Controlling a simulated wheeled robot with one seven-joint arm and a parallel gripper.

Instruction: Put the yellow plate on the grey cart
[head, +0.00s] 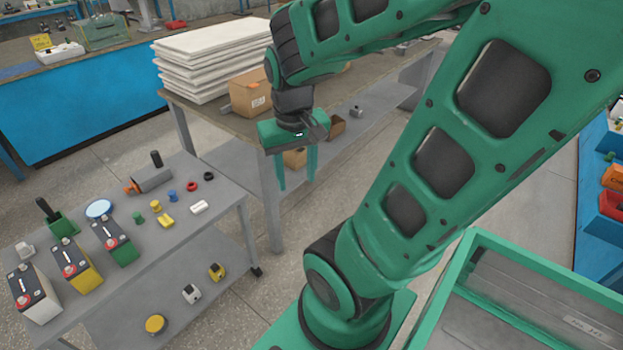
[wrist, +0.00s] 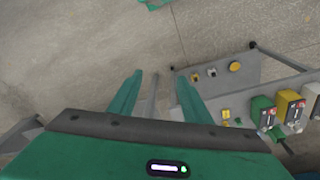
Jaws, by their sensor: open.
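A round, flat yellow disc, which looks like the yellow plate (head: 155,324), lies on the lower shelf of the grey cart (head: 232,196) at the lower left of the head view. It also shows in the wrist view (wrist: 235,66), right of my fingers. The cart's top holds several small things. My gripper (head: 296,184) points down with its fingers apart and empty, in the air to the right of the cart, in front of the brown-topped table. In the wrist view my fingers (wrist: 160,88) stand spread above the floor, apart from the plate.
The cart top carries batteries (head: 74,264), a blue-rimmed disc (head: 98,209), a grey cylinder (head: 152,178) and small coloured parts. Two small blocks (head: 192,293) share the lower shelf. A table with white boards (head: 212,58) and a cardboard box (head: 250,92) stands behind my gripper.

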